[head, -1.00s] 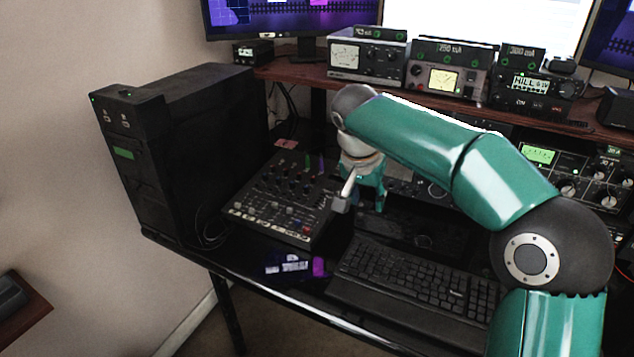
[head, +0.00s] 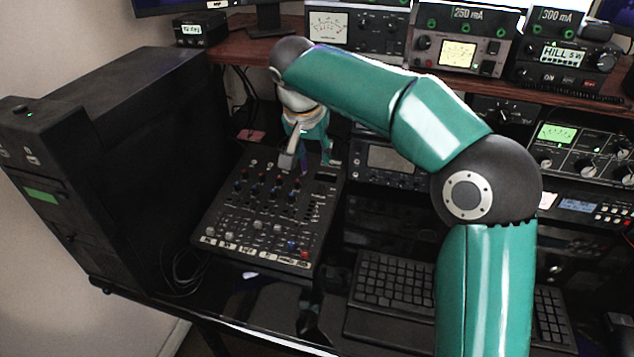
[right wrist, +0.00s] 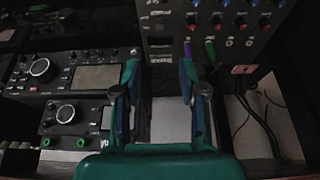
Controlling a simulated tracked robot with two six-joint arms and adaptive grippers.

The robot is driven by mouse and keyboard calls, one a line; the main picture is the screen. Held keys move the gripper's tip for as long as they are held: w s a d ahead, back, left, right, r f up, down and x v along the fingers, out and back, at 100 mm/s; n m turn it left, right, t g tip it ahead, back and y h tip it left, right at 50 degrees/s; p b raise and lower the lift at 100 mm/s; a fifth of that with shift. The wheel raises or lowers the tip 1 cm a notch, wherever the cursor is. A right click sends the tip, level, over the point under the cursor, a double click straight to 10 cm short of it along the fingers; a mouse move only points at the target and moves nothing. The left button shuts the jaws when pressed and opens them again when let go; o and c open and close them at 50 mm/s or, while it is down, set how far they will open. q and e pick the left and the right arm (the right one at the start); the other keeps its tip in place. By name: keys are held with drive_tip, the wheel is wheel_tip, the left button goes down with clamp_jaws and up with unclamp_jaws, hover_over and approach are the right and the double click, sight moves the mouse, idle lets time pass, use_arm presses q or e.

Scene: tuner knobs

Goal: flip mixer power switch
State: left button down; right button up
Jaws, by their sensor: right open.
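The mixer (head: 262,225) is a black box with rows of small knobs, lying on the desk beside the computer tower. Part of its panel, with red and blue knobs, shows at the top of the right wrist view (right wrist: 220,40). My right gripper (head: 307,162) is at the mixer's far end, pointing down. In the right wrist view its two fingers (right wrist: 158,72) are apart with nothing between them, and the mixer's edge lies just beyond the tips. I cannot make out the power switch; the gripper hides part of the far end. My left gripper is not in view.
A black computer tower (head: 110,170) stands close left of the mixer. A keyboard (head: 395,283) lies to the right, partly behind my arm. A radio unit (head: 390,160) stands right of the gripper. Cables (right wrist: 258,115) hang near the mixer's far end.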

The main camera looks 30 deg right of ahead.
sight(321, 188)
drive_tip(key=b+x, duration=0.1)
drive_tip(key=x, duration=1.4)
clamp_jaws()
